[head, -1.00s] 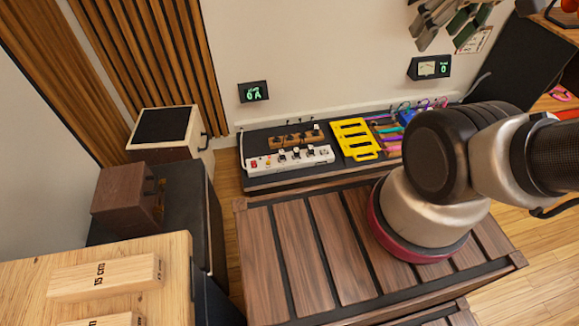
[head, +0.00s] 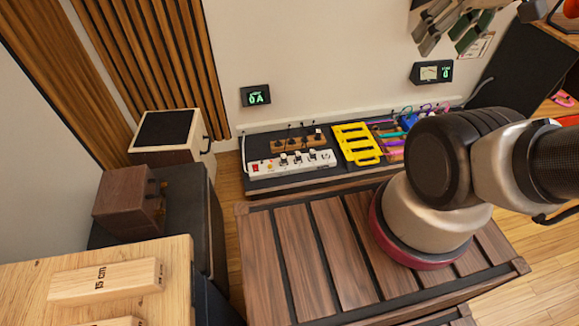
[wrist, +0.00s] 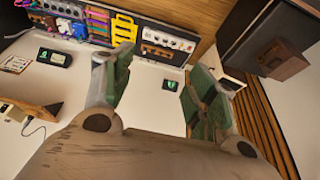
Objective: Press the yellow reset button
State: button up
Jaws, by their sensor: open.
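The strip also shows in the wrist view (wrist: 170,42), which is turned upside down. My gripper (head: 450,28) hangs at the upper right of the head view, in front of the wall and well away from the strip. In the wrist view its green-grey fingers (wrist: 158,72) are spread and empty.
A yellow rack (head: 356,144) and a row of coloured pedals and cables lie right of the strip. A wooden block with plugs (head: 298,144) sits behind it. Small displays (head: 256,96) hang on the wall. A slatted wooden crate (head: 310,245) stands in front.

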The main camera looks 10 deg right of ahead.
grip_shut()
dwell(1.3)
